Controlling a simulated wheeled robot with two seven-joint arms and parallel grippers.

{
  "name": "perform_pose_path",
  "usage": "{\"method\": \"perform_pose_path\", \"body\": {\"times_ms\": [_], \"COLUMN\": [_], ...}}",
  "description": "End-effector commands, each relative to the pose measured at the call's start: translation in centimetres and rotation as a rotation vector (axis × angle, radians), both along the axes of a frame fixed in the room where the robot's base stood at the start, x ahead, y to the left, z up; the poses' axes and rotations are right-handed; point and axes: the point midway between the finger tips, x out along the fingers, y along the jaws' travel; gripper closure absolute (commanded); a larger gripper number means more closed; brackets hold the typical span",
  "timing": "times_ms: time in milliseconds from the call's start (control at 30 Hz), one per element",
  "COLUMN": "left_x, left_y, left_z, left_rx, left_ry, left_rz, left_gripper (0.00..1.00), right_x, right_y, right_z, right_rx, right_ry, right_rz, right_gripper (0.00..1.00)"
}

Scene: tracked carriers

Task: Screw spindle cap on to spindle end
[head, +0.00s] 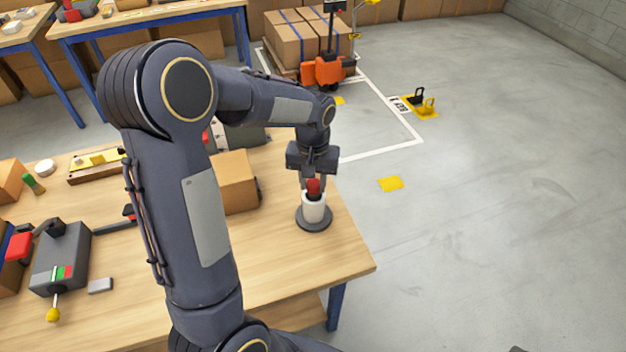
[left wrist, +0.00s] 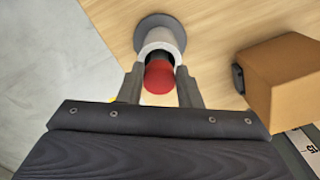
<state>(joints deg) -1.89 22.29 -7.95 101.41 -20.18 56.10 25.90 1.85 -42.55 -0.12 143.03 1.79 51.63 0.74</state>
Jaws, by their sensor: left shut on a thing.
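The spindle is a white cylinder (head: 313,207) standing upright on a round dark grey base (head: 314,224) near the table's right corner. It also shows in the left wrist view (left wrist: 160,38). The red spindle cap (head: 313,186) is at the top of the white cylinder. In the left wrist view the red cap (left wrist: 158,77) sits between my fingers. My left gripper (head: 313,183) points down from above and is shut on the cap. Whether the cap touches or engages the spindle end is hidden. My right gripper is not in view.
A cardboard box (head: 236,182) stands left of the spindle, close to my left arm. A grey device (head: 62,258) with a yellow-knobbed lever and a small grey block (head: 100,286) lie at the left. The table (head: 290,262) is clear in front of the spindle.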

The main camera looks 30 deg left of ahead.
Motion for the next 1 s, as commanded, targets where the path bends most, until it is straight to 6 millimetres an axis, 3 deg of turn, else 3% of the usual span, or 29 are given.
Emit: {"method": "perform_pose_path", "body": {"times_ms": [133, 167, 367, 667, 1000], "left_x": [0.0, 0.0, 0.0, 0.0, 0.1], "left_y": [0.0, 0.0, 0.0, 0.0, 0.0], "left_z": [-0.5, -0.5, -0.4, -0.1, 5.1], "left_rx": [0.000, 0.000, 0.000, 0.000, -0.001], "left_ry": [0.000, 0.000, 0.000, -0.001, -0.004], "left_rz": [0.000, 0.000, 0.000, 0.000, -0.001], "left_gripper": [0.93, 0.67, 0.43, 0.43, 0.43], "right_x": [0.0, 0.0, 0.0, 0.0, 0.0], "right_y": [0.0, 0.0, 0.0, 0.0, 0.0], "right_z": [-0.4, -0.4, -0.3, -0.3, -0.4], "right_rx": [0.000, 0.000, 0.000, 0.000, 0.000], "right_ry": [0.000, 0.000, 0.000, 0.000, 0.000], "right_rz": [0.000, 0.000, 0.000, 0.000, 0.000], "right_gripper": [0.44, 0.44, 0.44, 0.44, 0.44]}}
